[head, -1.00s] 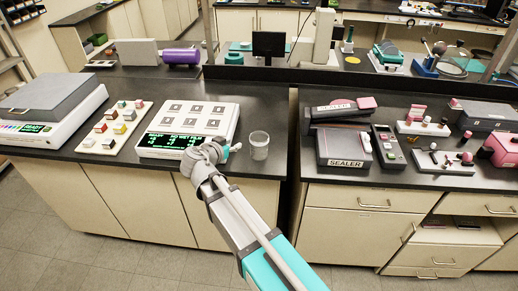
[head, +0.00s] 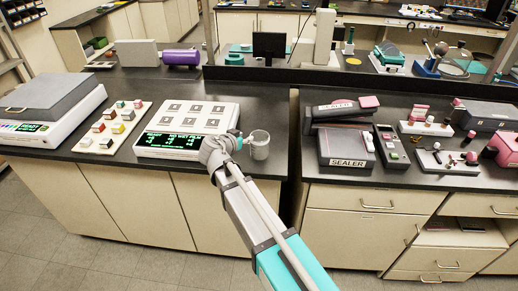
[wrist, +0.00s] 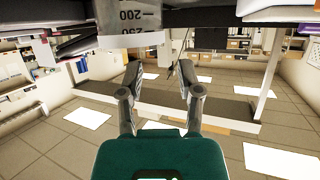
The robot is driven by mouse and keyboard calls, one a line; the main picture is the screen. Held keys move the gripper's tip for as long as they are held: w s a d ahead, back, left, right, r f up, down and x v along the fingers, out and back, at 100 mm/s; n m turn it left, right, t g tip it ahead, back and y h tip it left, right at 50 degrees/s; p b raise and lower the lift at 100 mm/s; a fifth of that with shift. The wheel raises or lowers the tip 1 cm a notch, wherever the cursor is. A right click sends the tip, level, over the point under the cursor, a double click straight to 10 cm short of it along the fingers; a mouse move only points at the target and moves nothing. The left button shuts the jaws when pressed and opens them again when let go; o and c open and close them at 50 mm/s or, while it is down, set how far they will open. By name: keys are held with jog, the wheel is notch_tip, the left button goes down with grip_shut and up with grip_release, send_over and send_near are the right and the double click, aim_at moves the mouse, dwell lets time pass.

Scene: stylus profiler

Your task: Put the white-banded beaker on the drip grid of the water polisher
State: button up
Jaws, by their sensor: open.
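A clear beaker (head: 260,147) stands upright on the black bench, right of the white panel with the green display. In the wrist view a beaker with 200 and 250 marks (wrist: 128,15) fills the top, beyond the fingertips and slightly left of centre. My gripper (head: 238,141) is just left of the beaker in the head view. Its two fingers (wrist: 158,92) are spread in the wrist view, with nothing between them. I cannot identify the water polisher or its drip grid in these frames.
The white panel with square pads (head: 187,120) is close left of my gripper. Right of the bench gap stand the sealer (head: 345,148) and small instruments. Bench behind the beaker is clear.

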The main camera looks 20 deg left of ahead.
jog(key=shift+w, duration=0.1)
jog(key=shift+b+x, duration=1.1)
jog(key=shift+x, duration=1.6)
grip_shut()
